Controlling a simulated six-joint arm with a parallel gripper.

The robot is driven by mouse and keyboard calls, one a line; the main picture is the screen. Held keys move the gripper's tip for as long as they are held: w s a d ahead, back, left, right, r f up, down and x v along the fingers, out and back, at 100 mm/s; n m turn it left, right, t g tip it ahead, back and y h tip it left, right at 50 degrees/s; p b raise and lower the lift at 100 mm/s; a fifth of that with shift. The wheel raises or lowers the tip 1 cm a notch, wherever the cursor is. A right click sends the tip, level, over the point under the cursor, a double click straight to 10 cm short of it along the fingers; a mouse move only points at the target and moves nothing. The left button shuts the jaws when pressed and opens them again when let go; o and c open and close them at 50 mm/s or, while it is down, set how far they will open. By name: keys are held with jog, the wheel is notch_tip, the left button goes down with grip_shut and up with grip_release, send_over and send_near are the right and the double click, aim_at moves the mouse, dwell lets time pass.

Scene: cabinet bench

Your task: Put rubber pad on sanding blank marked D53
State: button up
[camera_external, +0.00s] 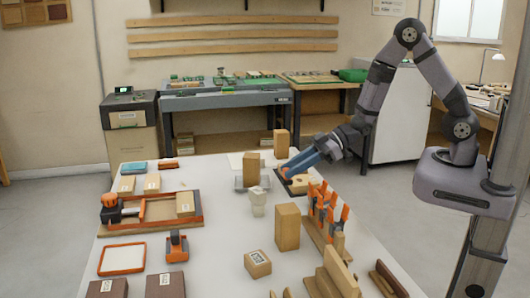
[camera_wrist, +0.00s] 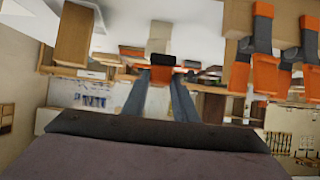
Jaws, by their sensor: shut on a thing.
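My gripper (camera_external: 285,170) reaches down and left over the far right part of the white table. In the wrist view its two blue-grey fingers (camera_wrist: 160,85) are shut on a small dark piece (camera_wrist: 163,60), which I take to be the rubber pad. Orange shows just below it. The labels are too small to read surely, so I cannot tell which is D53.
Tall wooden blocks (camera_external: 287,227) (camera_external: 251,169) stand mid-table. Orange clamps (camera_external: 325,205) stand upright at the right, near my gripper. A clear cup (camera_external: 257,200) is in the middle. An orange-framed tray (camera_external: 122,259) and an orange tool (camera_external: 177,247) are at the left.

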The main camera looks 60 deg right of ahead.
jog(key=w+a+r+m+t+h, duration=0.1)
jog(key=w+a+r, duration=0.2)
jog(key=w+a, duration=0.25)
jog(key=m+t+h, duration=0.2)
jog(key=m+h, duration=0.1)
send_over(265, 259)
jog(key=shift+r, duration=0.45)
jog(key=shift+m, duration=0.3)
jog(key=shift+f, duration=4.85)
jog(key=shift+f, duration=0.25)
jog(key=o, duration=1.1)
jog(key=shift+c, duration=0.2)
jog(key=shift+r, duration=0.1)
